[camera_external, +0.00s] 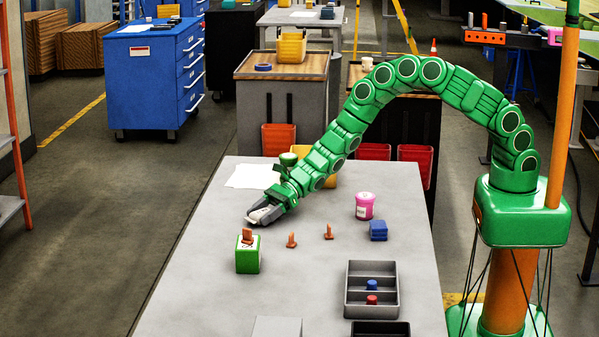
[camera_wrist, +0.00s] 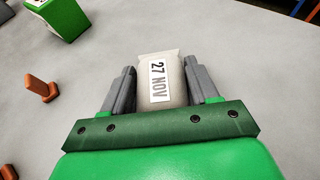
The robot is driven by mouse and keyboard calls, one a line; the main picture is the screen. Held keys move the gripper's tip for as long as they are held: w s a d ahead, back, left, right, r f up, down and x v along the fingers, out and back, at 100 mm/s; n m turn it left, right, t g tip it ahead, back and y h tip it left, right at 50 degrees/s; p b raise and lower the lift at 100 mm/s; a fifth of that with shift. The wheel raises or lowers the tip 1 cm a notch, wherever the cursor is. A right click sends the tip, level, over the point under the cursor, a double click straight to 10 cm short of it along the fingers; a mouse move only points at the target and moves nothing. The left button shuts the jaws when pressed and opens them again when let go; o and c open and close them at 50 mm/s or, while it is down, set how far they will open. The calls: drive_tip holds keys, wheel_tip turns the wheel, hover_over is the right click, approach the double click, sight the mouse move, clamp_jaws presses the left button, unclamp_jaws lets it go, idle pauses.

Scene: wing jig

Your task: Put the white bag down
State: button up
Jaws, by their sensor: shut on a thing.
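The white bag (camera_wrist: 172,95) is between the two grey fingers of my gripper (camera_wrist: 160,70) in the wrist view. It is off-white, with a printed label reading "27 NOV". In the external view my gripper (camera_external: 264,210) is low over the left part of the grey table (camera_external: 215,270), tilted down to the left. Only a small pale part of the bag (camera_external: 259,214) shows there, between the fingers. I cannot tell whether the bag touches the table top.
A green box (camera_external: 248,259) with an orange peg stands nearer the camera. Two orange pegs (camera_external: 291,240) (camera_external: 328,232), a pink jar (camera_external: 364,206), blue blocks (camera_external: 378,230) and a grey divided tray (camera_external: 372,312) are to the right. White paper (camera_external: 250,176) lies behind. The table's left front is clear.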

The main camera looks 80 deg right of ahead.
drive_tip(key=o, duration=1.1)
drive_tip(key=shift+s+d+r, duration=0.1)
drive_tip(key=shift+d+r, duration=0.05)
drive_tip(key=shift+v, duration=5.8)
drive_tip(key=shift+r, duration=0.1)
